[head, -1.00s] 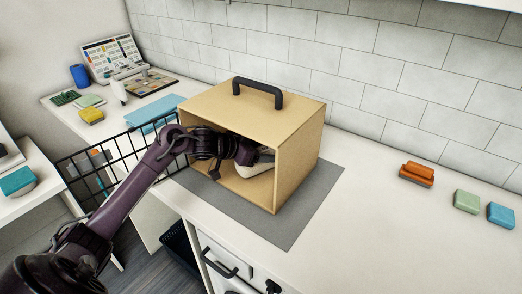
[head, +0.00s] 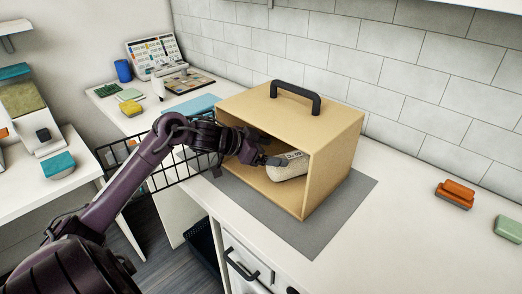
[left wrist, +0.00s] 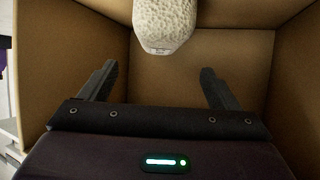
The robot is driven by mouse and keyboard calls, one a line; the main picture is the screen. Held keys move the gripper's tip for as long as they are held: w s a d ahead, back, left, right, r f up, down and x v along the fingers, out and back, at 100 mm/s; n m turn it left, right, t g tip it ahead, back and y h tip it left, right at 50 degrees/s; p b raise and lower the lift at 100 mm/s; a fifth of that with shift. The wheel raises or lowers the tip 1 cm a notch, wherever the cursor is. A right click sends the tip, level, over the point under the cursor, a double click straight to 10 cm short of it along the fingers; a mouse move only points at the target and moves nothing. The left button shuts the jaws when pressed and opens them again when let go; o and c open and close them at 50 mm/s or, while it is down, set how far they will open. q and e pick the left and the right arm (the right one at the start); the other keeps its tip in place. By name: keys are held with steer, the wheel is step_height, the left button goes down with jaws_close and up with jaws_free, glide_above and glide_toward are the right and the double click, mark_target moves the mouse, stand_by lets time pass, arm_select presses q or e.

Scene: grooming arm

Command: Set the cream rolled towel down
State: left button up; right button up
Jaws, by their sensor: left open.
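The cream rolled towel (head: 288,166) lies inside the open-fronted tan box (head: 335,150), near its right wall. In the left wrist view the towel (left wrist: 165,22) shows at the top middle, with a nubbly surface and a pale end. My left gripper (head: 266,160) reaches into the box opening from the left. In the wrist view its two fingers (left wrist: 160,82) are spread wide with nothing between them, and the towel is beyond them. The towel's far end is cut off there. My right gripper is in neither view.
The box has a black handle (head: 295,96) on top and stands on a grey mat (head: 335,215). A black wire basket (head: 130,155) is beside my left arm. Orange blocks (head: 455,193) and a green block (head: 508,229) lie on the right. The counter between is clear.

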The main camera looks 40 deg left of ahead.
arm_select(q)
steer(key=shift+v, duration=1.65)
